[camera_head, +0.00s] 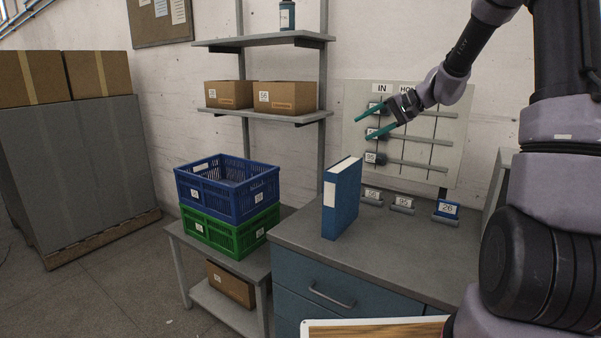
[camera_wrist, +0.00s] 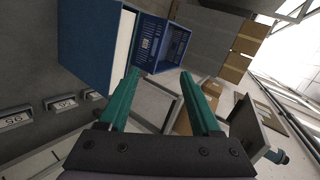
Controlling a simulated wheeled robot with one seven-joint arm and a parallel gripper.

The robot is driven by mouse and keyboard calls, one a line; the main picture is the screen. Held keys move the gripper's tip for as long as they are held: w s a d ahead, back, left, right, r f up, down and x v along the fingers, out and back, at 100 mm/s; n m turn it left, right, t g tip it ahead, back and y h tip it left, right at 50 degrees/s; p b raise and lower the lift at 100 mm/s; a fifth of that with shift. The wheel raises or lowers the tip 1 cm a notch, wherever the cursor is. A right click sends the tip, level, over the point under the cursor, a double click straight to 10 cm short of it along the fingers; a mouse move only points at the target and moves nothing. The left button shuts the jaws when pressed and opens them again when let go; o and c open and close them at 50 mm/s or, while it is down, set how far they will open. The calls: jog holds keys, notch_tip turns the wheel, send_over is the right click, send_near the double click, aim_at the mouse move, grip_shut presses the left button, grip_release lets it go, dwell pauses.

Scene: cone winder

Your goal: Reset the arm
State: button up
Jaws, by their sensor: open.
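My gripper (camera_head: 374,124) is at the upper right in the head view, raised in front of the wall board (camera_head: 455,128) and above the grey worktop. Its two teal fingers are apart with nothing between them. In the wrist view the open fingers (camera_wrist: 160,88) point toward the blue crate (camera_wrist: 178,52) and the side of the blue binder (camera_wrist: 72,40). My arm comes down from the upper right of the head view.
The blue binder (camera_head: 342,198) stands upright on the worktop (camera_head: 300,232). Numbered holders (camera_head: 402,205) line its back. A blue crate (camera_head: 232,188) sits on a green crate (camera_head: 232,234) on the low table at left. Shelves (camera_head: 268,116) hold cartons. Stacked boxes (camera_head: 75,150) stand far left.

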jog(key=s+d+r+h, duration=0.1)
jog(key=s+r+h, duration=0.1)
jog(key=s, duration=0.8)
jog(key=s+d+r+t+h, duration=0.1)
jog(key=s+d+r+h, duration=0.1)
jog(key=s, duration=0.9)
jog(key=s+d+r+t+h, duration=0.1)
jog(key=s+r+h, duration=0.3)
jog(key=s, duration=0.7)
jog(key=shift+d+r, duration=0.3)
jog(key=shift+r, duration=0.15)
